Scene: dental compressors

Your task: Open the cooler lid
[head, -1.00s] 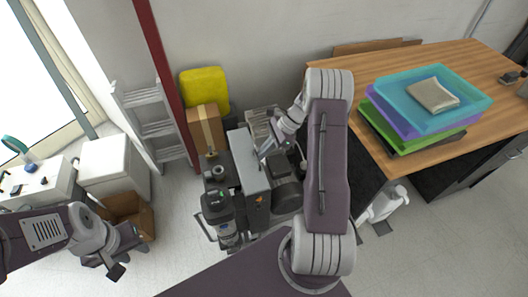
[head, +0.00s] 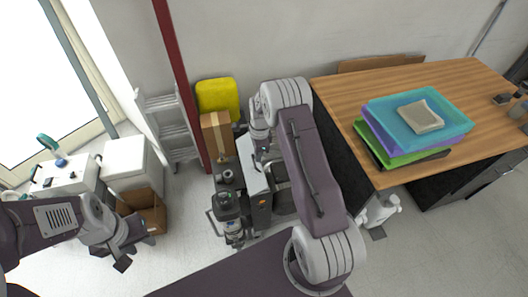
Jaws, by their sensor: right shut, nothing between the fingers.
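A white box with a flat lid (head: 126,160), which looks like the cooler, stands on the floor at the left; its lid looks shut. My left gripper (head: 137,252) is open and empty, in front of and below this box in the picture, apart from it. My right gripper (head: 264,155) is over the grey machine (head: 254,178) in the middle, mostly hidden by my own wrist and arm. It is shut with nothing in it. I cannot tell whether it touches the machine.
A dark pump unit (head: 230,205) stands beside the grey machine. An open cardboard box (head: 150,212) sits before the white box. A ladder (head: 170,125) leans at the wall. A wooden table (head: 450,80) with stacked trays (head: 425,120) is at the right.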

